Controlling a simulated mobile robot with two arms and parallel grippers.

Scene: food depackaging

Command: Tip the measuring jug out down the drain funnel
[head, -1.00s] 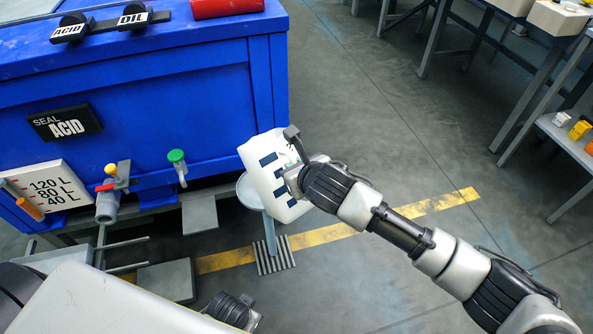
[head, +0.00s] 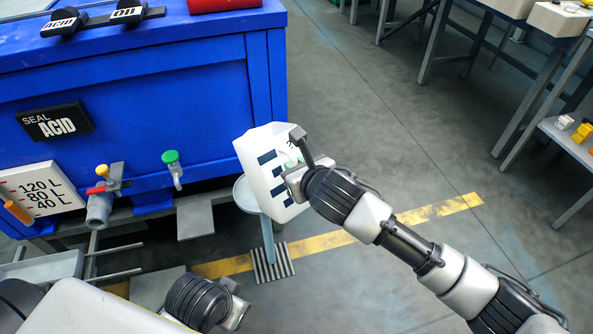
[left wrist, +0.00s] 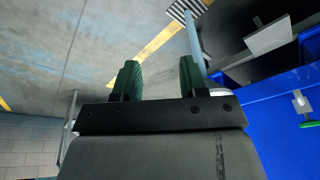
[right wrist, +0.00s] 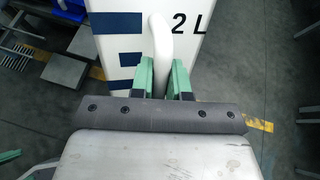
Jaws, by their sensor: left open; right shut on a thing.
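The measuring jug (head: 262,160) is white with dark blue bars. My right gripper (head: 296,172) is shut on its pale handle. In the right wrist view the handle (right wrist: 157,45) lies between the green fingers (right wrist: 168,82), beside a "2 L" mark on the jug. The jug leans in the head view and overlaps the drain funnel (head: 242,196), a round grey bowl on a post. The jug hides part of the bowl, and its contents do not show. My left gripper (head: 236,308) is low near the bottom edge; the left wrist view shows its fingers (left wrist: 160,80) apart and empty.
A blue tank (head: 130,110) with several taps stands left of the funnel. A striped floor grate (head: 272,263) lies at the post's foot. Grey steps (head: 196,218) are below the tank. Open floor (head: 400,150) spreads right, with tables beyond.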

